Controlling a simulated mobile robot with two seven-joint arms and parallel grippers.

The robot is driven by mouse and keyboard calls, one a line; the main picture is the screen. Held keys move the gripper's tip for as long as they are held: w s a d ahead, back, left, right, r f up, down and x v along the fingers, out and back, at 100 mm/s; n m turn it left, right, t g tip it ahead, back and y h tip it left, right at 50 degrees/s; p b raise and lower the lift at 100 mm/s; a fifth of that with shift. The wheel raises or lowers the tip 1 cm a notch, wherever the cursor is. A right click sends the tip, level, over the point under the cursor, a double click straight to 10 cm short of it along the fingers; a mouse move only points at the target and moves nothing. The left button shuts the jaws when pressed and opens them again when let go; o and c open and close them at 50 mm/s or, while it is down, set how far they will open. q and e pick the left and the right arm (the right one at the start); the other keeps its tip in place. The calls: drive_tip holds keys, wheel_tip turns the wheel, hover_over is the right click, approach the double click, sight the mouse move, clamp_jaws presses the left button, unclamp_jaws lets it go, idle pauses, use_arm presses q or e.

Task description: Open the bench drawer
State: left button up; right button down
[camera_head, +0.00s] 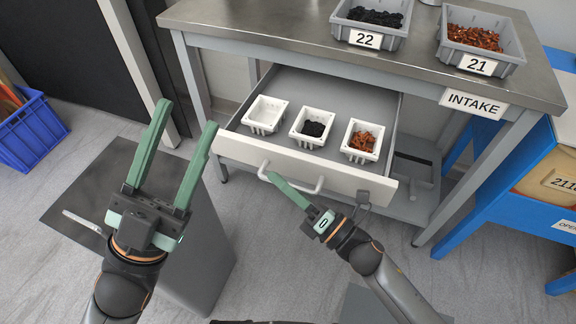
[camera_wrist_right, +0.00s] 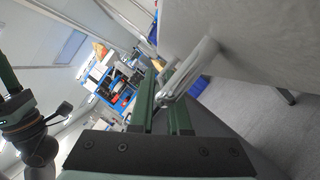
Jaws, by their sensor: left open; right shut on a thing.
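The bench drawer (camera_head: 240,150) is pulled out from under the steel bench (camera_head: 270,22). It holds a white empty bin (camera_head: 265,115), a white bin with black pieces (camera_head: 312,127) and a white bin with orange-brown pieces (camera_head: 362,141). My right gripper (camera_head: 270,178) is shut on the drawer handle (camera_head: 312,190) near its left end. In the right wrist view the handle (camera_wrist_right: 190,68) passes between the green fingers. My left gripper (camera_head: 186,125) is open and empty, left of the drawer.
Grey crates marked 22 (camera_head: 372,28) and 21 (camera_head: 480,50) stand on the bench, by the INTAKE sign (camera_head: 473,103). A blue crate (camera_head: 30,130) is at far left. A blue-framed unit (camera_head: 530,190) stands at right. A dark-topped grey block (camera_head: 95,190) is under my left gripper.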

use_arm(q)
drive_tip(key=shift+a, duration=0.1)
use_arm(e)
drive_tip(key=shift+s+a, duration=0.15)
drive_tip(key=shift+s, duration=0.35)
drive_tip(key=c, duration=0.9)
unclamp_jaws()
use_arm(q)
drive_tip(key=shift+r, duration=0.1)
drive_tip(key=shift+w+a+f+n+y+p, duration=0.1)
drive_tip(key=shift+w+f+n+y+p, duration=0.2)
drive_tip(key=shift+w+f+n+y, duration=0.8)
use_arm(e)
drive_tip(key=v, duration=1.2)
drive_tip(key=shift+s+d+f, duration=0.1)
drive_tip(key=shift+s+d, duration=0.05)
drive_tip(key=shift+d, duration=0.05)
use_arm(q)
drive_tip(key=shift+s+r, duration=0.3)
drive_tip(key=shift+r, duration=0.05)
